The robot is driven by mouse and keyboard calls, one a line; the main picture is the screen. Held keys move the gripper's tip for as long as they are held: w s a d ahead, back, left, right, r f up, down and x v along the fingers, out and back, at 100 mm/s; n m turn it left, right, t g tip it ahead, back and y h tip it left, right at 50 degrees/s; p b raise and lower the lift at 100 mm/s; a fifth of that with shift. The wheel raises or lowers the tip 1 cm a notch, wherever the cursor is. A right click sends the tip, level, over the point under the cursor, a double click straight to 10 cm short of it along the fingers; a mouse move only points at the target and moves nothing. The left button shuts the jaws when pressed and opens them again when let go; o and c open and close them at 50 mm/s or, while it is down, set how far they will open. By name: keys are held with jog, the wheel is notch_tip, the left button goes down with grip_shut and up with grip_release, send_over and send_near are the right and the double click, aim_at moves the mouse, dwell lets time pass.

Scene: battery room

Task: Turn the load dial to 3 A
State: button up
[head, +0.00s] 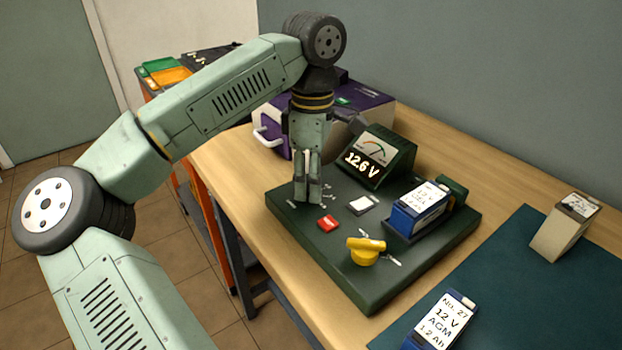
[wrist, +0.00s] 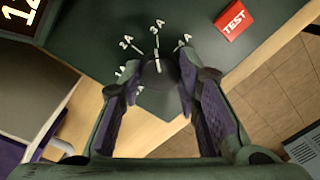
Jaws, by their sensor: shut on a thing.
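The load dial is a dark round knob (wrist: 160,75) with a white pointer line, between my fingers in the wrist view. Its pointer is directed up in that view, toward the top label, which looks like 3 A. Other small amp labels stand around the knob, some partly hidden by the fingers. My gripper (head: 308,196) points straight down at the left part of the green tester (head: 345,262). It is shut on the dial; its fingertips also show in the wrist view (wrist: 158,82). In the head view the fingers hide the dial.
The tester carries a red TEST button (head: 327,222), a yellow knob (head: 365,254), a meter (head: 372,158) reading 12.6 V and a blue battery (head: 420,207). Other batteries stand on the blue mat (head: 500,280). A purple case (head: 376,103) is behind my gripper.

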jog(key=shift+m, duration=0.6)
jog(key=o, duration=1.2)
jog(key=r, duration=1.2)
jog(key=shift+w+d, duration=0.1)
jog(key=shift+w, duration=0.2)
